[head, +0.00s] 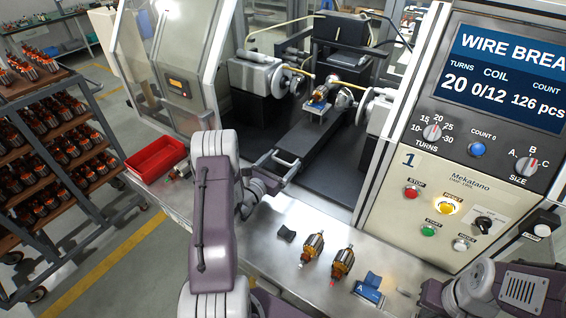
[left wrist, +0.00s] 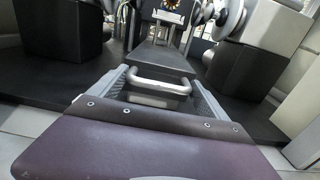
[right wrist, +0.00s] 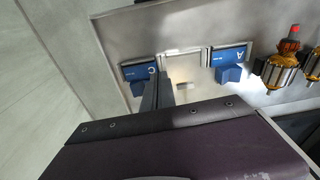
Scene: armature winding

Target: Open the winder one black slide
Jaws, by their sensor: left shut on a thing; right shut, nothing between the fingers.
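The winder one black slide (head: 318,135) runs along the middle of the winder's dark bed. A light metal handle (head: 287,160) sits on its front end. My left gripper (head: 268,180) is at this handle and shut on it. In the left wrist view the handle (left wrist: 160,82) lies between the grey fingers (left wrist: 160,97), with the slide (left wrist: 160,57) stretching away behind it. The far end of the slide lies under an armature (head: 321,95). In the right wrist view my right gripper (right wrist: 157,95) is shut and empty, over the front of the metal table.
A red tray (head: 156,157) is at the left. The control panel (head: 448,195) stands at the right. A rack of armatures (head: 50,150) is at the far left.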

